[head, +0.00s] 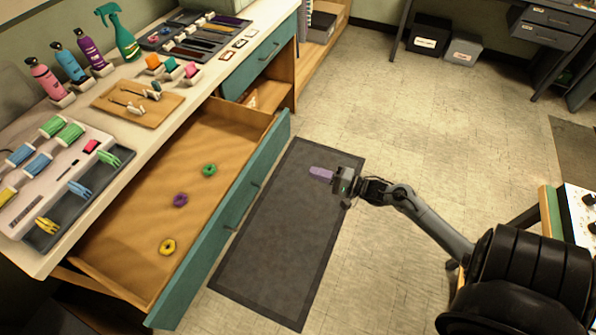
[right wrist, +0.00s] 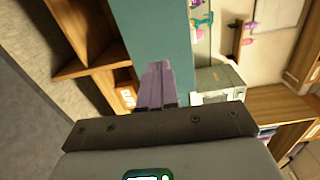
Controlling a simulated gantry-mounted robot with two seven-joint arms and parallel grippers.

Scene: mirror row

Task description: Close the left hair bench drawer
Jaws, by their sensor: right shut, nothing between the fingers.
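The hair bench drawer (head: 215,215) is pulled far out, with a wooden inside and a teal front (head: 228,222). A green ring (head: 209,169), a purple ring (head: 180,200) and a yellow ring (head: 168,246) lie in it. My right gripper (head: 312,172) is over the dark mat, to the right of the drawer front and apart from it in the head view. Its purple fingers are together and empty, pointing left. They also show in the right wrist view (right wrist: 156,82), before a teal panel (right wrist: 158,35). My left gripper is not in view.
The bench top (head: 130,75) holds several bottles, a wooden tray (head: 138,103) and hair tools. A second teal-fronted drawer (head: 262,58) farther along looks shut. The dark mat (head: 285,235) lies on open floor.

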